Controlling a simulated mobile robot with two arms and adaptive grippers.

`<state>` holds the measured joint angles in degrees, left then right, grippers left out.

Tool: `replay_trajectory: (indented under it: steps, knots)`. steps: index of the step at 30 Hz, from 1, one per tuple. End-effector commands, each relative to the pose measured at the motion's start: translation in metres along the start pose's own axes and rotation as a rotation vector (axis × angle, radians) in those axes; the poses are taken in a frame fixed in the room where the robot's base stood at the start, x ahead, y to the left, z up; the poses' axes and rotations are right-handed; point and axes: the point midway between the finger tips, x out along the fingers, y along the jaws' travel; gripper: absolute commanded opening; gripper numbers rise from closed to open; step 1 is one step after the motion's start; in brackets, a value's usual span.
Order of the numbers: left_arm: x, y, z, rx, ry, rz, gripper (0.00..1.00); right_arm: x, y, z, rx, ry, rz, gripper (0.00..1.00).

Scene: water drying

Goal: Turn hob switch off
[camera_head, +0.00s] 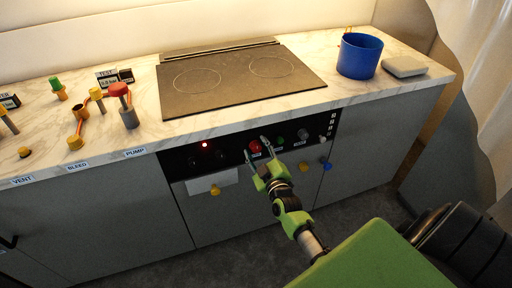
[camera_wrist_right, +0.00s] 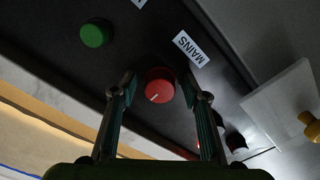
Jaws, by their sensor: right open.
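A red round knob (camera_head: 255,146) sits on the black control panel (camera_head: 178,163) below the hob (camera_head: 240,82). In the right wrist view the red knob (camera_wrist_right: 159,84) has a white pointer line, and a label beside it (camera_wrist_right: 190,48) reads MAINS. My right gripper (camera_head: 257,149) is open, with its fingers on either side of the red knob; the wrist view shows the fingertips (camera_wrist_right: 158,80) flanking it. I cannot tell whether they touch it. A red light (camera_head: 205,145) glows on the panel. My left gripper is not in view.
A green knob (camera_wrist_right: 95,34) is beside the red one. Black knobs (camera_head: 220,156) and a white knob (camera_head: 322,139) are also on the panel.

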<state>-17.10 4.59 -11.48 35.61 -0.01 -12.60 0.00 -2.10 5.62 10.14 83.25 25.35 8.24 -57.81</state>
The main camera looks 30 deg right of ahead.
Motion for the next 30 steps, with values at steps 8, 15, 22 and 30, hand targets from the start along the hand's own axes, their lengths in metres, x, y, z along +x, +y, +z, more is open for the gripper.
replay_trajectory:
  steps: [8, 15, 22, 30]
  knots:
    - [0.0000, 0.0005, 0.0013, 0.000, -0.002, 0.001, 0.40, -0.0003, 0.0000, -0.0001, 0.000, 0.000, 0.000, 0.03]
    - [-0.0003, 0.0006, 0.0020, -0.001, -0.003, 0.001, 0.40, -0.0004, 0.0000, -0.0002, 0.007, 0.000, 0.000, 0.03]
    - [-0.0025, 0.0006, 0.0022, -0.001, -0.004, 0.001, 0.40, -0.0004, -0.0001, -0.0006, 0.073, 0.000, -0.001, 0.04]
    - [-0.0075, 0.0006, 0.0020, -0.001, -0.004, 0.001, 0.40, -0.0004, 0.0001, -0.0013, 0.272, 0.001, -0.001, 0.04]
